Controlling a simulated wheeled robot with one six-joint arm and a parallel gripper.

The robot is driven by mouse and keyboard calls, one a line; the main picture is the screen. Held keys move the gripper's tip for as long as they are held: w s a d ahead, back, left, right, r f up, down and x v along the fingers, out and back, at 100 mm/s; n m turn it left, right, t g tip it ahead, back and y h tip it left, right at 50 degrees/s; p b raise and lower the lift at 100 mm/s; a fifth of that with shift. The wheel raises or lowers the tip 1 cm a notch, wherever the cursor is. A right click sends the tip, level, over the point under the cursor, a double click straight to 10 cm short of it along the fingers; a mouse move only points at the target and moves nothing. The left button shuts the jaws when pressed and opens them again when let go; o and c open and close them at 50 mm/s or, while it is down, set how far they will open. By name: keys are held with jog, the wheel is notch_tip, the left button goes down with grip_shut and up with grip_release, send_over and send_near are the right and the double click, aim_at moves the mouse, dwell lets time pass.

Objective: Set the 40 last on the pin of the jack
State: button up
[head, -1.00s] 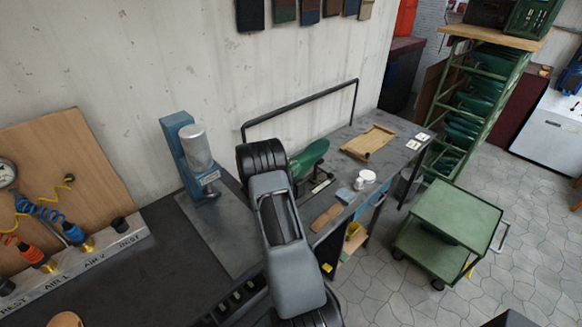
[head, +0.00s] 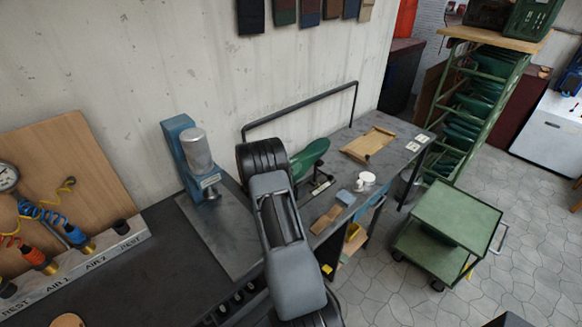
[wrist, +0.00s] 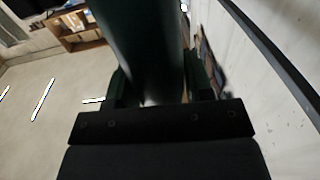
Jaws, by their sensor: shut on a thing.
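The green last (head: 312,155) is held above the grey bench, just right of my arm's dark wrist in the head view. In the wrist view it is a dark green shape (wrist: 140,40) standing between the two fingers. My gripper (wrist: 152,85) is shut on it. In the head view my arm hides the fingers. A small dark and pale fitting (head: 321,186) shows on the bench below the last; I cannot tell whether it belongs to the jack. The pin is not visible, and no size number can be read on the last.
A blue press with a silver cylinder (head: 196,150) stands left of my arm. A black rail (head: 300,108) runs behind the last. A wooden tray (head: 368,144), white pots (head: 366,180) and a blue block (head: 345,197) lie on the bench. A green cart (head: 455,220) stands right.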

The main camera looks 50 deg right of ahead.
jog(key=shift+r+p, duration=0.8)
jog(key=shift+r, duration=0.9)
jog(key=shift+f, duration=0.1)
